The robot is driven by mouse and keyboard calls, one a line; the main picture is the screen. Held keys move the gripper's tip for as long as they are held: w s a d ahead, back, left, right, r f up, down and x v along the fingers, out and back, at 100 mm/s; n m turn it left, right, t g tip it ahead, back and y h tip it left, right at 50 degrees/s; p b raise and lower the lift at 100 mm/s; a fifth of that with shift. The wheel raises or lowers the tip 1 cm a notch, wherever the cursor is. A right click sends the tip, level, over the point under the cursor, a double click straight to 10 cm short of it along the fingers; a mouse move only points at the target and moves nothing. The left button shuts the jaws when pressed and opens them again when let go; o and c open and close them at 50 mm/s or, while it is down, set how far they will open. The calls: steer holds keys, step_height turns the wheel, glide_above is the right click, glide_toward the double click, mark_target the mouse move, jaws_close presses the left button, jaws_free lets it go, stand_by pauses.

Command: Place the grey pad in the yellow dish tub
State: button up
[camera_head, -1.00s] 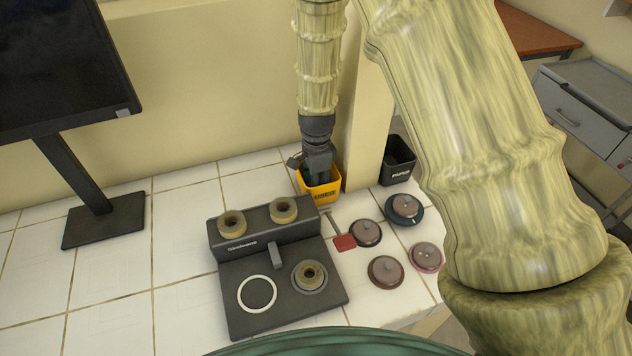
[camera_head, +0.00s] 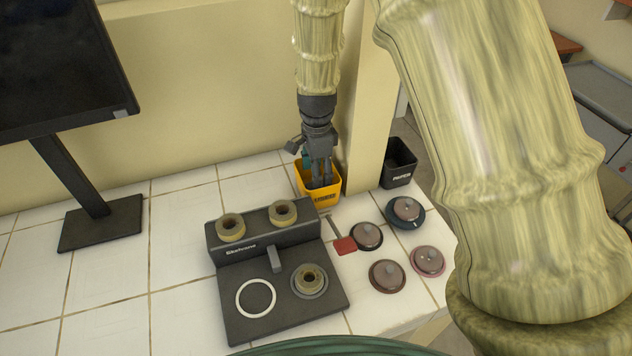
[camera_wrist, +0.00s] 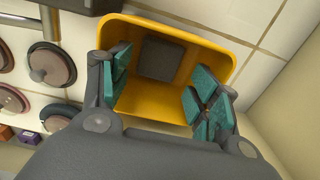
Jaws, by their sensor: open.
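The yellow dish tub (camera_head: 325,200) stands on the tiled counter against the wall post in the head view. It also fills the middle of the wrist view (camera_wrist: 150,104). The grey pad (camera_wrist: 161,59) lies inside the tub, flat near one wall, as the wrist view shows; in the head view it cannot be made out. My gripper (camera_head: 320,184) points down over the tub, with its fingertips at the tub's opening. In the wrist view the teal finger pads are spread apart with nothing between them, clear of the grey pad.
A black bin (camera_head: 398,165) stands right of the post. A dark device (camera_head: 275,270) with tan rings sits in front of the tub. Several round lidded discs (camera_head: 387,275) and a red-bladed tool (camera_head: 345,245) lie to its right. A monitor (camera_head: 60,75) stands at left.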

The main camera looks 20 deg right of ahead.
step_height(320, 180, up, 6)
steer(key=b, duration=0.1)
steer(key=shift+r, duration=0.25)
stand_by(0.4)
